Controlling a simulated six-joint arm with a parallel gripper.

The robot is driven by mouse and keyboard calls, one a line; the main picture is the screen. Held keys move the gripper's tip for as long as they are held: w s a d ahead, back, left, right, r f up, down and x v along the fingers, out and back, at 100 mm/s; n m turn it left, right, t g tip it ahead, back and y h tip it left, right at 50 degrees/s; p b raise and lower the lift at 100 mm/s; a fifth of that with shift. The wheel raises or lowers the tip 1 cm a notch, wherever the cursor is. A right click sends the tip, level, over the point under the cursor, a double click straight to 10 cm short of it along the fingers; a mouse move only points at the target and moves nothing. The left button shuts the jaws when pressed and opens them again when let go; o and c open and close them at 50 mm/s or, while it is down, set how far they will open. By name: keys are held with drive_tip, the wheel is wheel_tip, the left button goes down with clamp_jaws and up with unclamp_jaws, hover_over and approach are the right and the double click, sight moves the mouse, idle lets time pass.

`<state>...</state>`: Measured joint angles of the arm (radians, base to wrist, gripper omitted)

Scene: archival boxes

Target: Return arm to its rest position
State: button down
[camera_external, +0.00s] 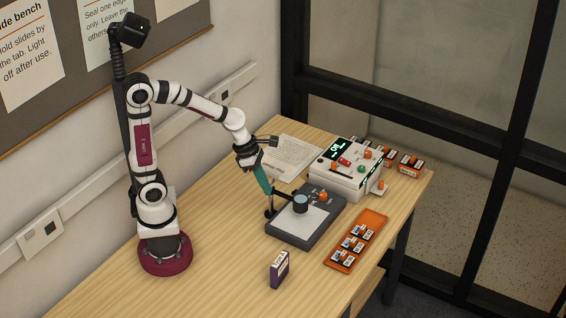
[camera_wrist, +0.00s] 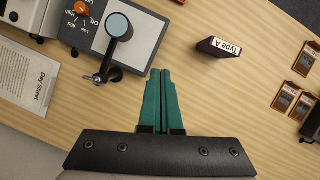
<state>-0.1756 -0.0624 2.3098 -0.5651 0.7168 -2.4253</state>
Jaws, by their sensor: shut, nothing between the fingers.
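My gripper (camera_external: 267,187) has teal fingers and hangs from the arm above the table, just left of the grey bench device. In the wrist view the fingers of my gripper (camera_wrist: 161,72) are together with nothing between them. My arm is bent, reaching from its maroon base over the wooden table (camera_external: 205,235). In the wrist view the fingertips lie over bare wood, between the grey device and the dark box.
A grey device (camera_external: 285,232) with a pale plate and orange knob stands beside my gripper. A dark box (camera_external: 279,269) labelled "Type A" stands in front.

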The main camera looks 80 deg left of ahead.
drive_tip(key=s+a+r+n+g+y, duration=0.1)
drive_tip(key=s+n+g+y, duration=0.1)
drive_tip(key=s+n, duration=0.7)
drive_tip(key=s+a+n+g+y, duration=0.1)
drive_tip(key=s+n, duration=0.9)
drive_tip(key=n, duration=1.6)
drive_tip(key=shift+a+r+n+g+y, duration=0.3)
drive_tip(key=shift+a+r+g+y, duration=0.1)
drive_tip(key=shift+g, duration=0.2)
drive_tip(key=shift+d, duration=0.1)
